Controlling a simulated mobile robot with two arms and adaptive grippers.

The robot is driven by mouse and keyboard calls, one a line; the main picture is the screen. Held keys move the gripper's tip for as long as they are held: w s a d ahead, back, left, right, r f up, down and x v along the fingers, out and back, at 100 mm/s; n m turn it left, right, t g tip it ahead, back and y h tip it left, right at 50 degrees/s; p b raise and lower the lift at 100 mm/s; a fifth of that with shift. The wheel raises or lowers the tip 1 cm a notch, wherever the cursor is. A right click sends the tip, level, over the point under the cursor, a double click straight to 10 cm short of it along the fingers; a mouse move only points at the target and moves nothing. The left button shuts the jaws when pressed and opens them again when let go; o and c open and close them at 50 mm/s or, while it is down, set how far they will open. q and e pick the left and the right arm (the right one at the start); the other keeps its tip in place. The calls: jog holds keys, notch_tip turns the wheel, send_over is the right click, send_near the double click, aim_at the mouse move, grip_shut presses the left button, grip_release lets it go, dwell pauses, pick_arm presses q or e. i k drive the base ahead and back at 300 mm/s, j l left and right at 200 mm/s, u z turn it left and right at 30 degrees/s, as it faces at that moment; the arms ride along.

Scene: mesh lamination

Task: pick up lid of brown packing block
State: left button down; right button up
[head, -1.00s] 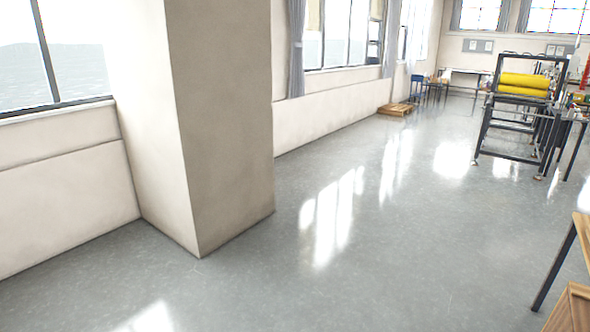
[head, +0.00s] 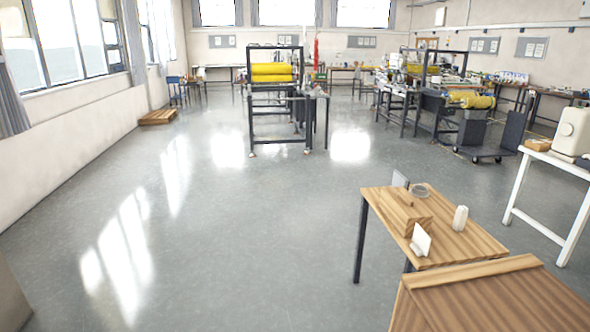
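A brown wooden block (head: 402,215) stands on a small wooden table (head: 462,243) at the lower right of the head view. It looks like the packing block, and a small knob-like piece shows on its top, which may be its lid's handle. I cannot make out a seam between lid and block. Neither of my grippers is in view.
A large wooden crate or bench (head: 490,302) stands in front. Floor to the left is clear. A frame with yellow rolls (head: 271,72) stands farther back.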

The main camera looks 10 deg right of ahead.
aim_at(461, 215)
jog(key=i+z, duration=0.2)
jog(key=i, duration=0.4)
jog(key=i+z, duration=0.25)
jog(key=i, duration=0.3)
jog(key=i+j+z, duration=0.2)
jog(key=i, duration=0.35)
jog(key=i+j+z, duration=0.1)
jog(key=i+z, duration=0.35)
jog(key=i+j+z, duration=0.3)
jog(key=i+z, duration=0.15)
